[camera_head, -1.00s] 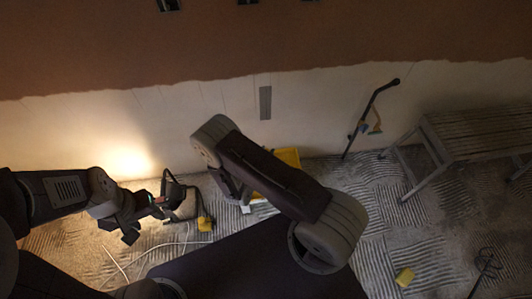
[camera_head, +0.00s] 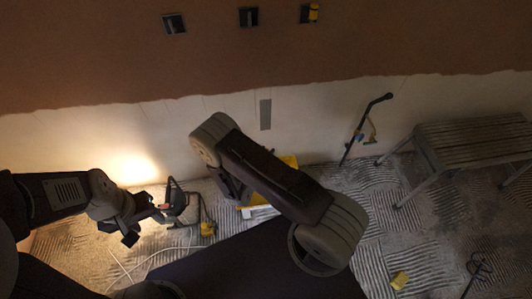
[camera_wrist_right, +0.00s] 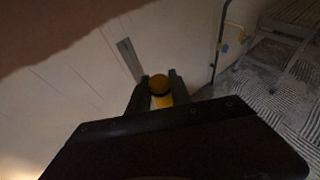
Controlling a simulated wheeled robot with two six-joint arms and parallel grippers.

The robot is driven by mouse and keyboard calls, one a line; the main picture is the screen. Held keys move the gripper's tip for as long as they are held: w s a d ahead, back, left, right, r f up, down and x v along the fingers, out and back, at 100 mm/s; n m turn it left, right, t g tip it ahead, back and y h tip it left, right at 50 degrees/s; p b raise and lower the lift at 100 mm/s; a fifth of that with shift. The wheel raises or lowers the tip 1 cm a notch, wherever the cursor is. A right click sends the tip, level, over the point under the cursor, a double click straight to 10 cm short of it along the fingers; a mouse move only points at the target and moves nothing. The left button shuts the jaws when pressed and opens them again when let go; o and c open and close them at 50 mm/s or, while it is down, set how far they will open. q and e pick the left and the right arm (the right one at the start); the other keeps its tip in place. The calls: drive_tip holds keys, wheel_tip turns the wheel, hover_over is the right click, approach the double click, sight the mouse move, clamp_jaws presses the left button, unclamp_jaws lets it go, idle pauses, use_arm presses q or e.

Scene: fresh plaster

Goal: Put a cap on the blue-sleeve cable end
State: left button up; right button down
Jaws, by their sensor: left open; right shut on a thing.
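My right gripper (camera_wrist_right: 160,84) is shut on a small yellow cap (camera_wrist_right: 159,86) in the right wrist view, held between its two dark fingers in front of the pale wall. In the head view my right arm's own links hide this gripper. My left gripper (camera_head: 146,222) is open at the lower left, near a floor lamp. Three dark wall boxes show at the top of the head view: a left box (camera_head: 174,24), a middle box (camera_head: 248,17) and a right box (camera_head: 305,14) with a yellow piece (camera_head: 314,12) in it. I cannot make out a blue sleeve.
A floor lamp (camera_head: 183,190) lights the wall at left. A yellow container (camera_head: 290,161) is partly behind my right arm. A dark pole (camera_head: 366,128) leans on the wall. A slatted bench (camera_head: 475,138) stands right. A yellow block (camera_head: 400,280) lies on the floor.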

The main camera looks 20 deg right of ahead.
wheel_tip(320, 180, up, 48)
drive_tip(key=p, duration=3.5)
drive_tip(key=shift+f, duration=0.1)
idle(0.5)
